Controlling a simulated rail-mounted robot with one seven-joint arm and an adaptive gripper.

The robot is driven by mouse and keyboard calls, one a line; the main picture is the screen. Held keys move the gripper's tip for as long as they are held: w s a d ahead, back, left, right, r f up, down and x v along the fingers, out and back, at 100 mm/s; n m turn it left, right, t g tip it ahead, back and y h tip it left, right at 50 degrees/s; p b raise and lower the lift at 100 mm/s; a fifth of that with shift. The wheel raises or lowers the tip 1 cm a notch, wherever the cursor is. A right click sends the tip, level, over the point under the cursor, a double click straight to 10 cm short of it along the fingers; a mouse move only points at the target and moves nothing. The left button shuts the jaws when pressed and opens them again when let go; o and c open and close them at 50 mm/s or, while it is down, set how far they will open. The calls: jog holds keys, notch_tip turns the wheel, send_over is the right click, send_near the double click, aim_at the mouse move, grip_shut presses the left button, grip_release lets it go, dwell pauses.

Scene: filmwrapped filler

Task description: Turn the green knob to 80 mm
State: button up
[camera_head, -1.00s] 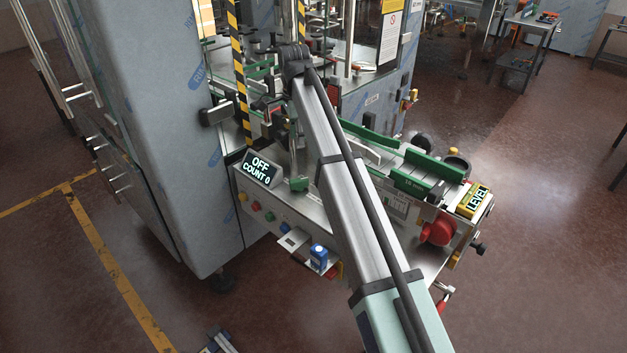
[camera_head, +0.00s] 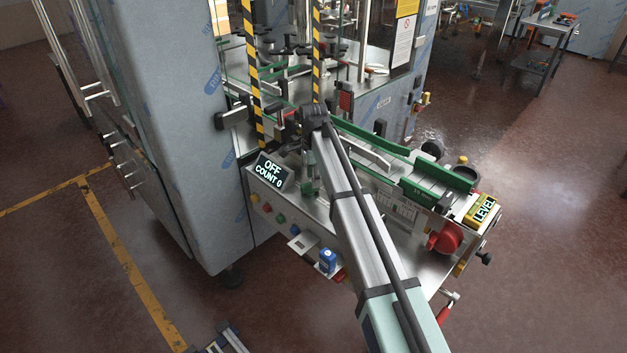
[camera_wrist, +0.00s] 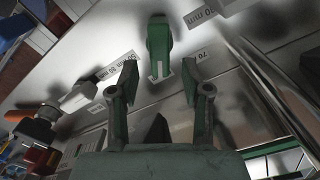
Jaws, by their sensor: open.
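In the wrist view the green knob (camera_wrist: 158,42) is an upright bar on a shiny metal plate, just beyond my fingertips. My gripper (camera_wrist: 159,66) is open, with one finger to each side of the knob's lower end; I cannot tell whether either touches it. Around the knob are white labels: one reads 70 (camera_wrist: 202,56), one at upper right ends in "0 mm" (camera_wrist: 205,12), and one at left is partly blurred (camera_wrist: 118,66). I cannot make out an 80 mark. In the head view my arm hides most of my gripper, and a small green part shows beside it.
An OFF / COUNT 0 display (camera_head: 269,173) stands left of my arm. Coloured buttons (camera_head: 267,208) and a blue item (camera_head: 327,260) are along the machine's front. A red knob (camera_head: 446,238) and a LEVEL display (camera_head: 482,209) are on the right. A large wrapped cabinet (camera_head: 190,130) stands at left.

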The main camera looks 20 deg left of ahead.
aim_at(310, 187)
jog(key=shift+f+p, duration=0.3)
jog(key=shift+f, duration=1.25)
grip_shut()
